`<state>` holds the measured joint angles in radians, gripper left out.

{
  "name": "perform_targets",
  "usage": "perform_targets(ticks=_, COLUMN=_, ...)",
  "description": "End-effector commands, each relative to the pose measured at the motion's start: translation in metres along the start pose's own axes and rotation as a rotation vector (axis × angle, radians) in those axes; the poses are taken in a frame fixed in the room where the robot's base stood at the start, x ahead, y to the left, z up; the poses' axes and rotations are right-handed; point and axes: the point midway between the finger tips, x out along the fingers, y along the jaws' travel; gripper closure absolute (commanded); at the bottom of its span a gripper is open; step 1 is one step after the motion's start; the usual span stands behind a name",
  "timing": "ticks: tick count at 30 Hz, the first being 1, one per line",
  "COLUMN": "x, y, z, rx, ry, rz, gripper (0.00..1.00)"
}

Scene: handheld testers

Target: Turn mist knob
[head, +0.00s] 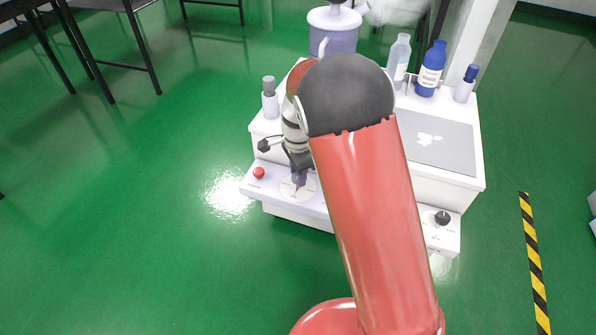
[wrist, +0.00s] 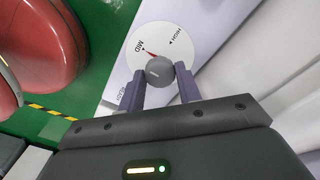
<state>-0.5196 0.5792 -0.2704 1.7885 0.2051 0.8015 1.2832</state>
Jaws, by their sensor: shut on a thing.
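The mist knob (wrist: 157,67) is a grey round knob on a white dial (wrist: 196,42) in the wrist view. The dial reads MID and HIGH, and a red pointer beside the knob points close to MID. My gripper (wrist: 161,76) is shut on the knob, one finger on each side of it. In the head view my gripper (head: 298,178) reaches down to the dial (head: 287,189) on the white front panel, left of centre. My red arm hides part of the panel there, and the knob itself is mostly covered by the fingers.
A red button (head: 259,173) is left of the dial and a black knob (head: 442,218) is at the panel's right end. Bottles, one blue (head: 430,70), stand at the back right near a grey plate (head: 437,142). A small capped bottle (head: 269,100) stands at left.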

Motion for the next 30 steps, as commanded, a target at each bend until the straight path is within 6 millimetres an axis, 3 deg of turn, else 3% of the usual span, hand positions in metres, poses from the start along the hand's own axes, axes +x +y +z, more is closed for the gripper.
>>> perform_targets(ticks=4, x=-0.001, y=-0.001, z=0.000, rx=-0.001, ry=0.000, rz=-0.003, gripper=0.89)
perform_targets(ticks=5, x=-0.001, y=-0.001, z=0.000, rx=-0.001, ry=0.000, rz=-0.003, gripper=0.64)
perform_targets(ticks=9, x=-0.001, y=-0.001, z=0.000, rx=-0.001, ry=0.000, rz=-0.002, gripper=0.45)
perform_targets(ticks=20, x=-0.006, y=-0.001, z=0.000, rx=-0.002, ry=0.000, rz=-0.003, gripper=0.44)
perform_targets(ticks=30, x=-0.060, y=-0.001, z=0.000, rx=-0.002, ry=0.000, rz=-0.004, gripper=0.44)
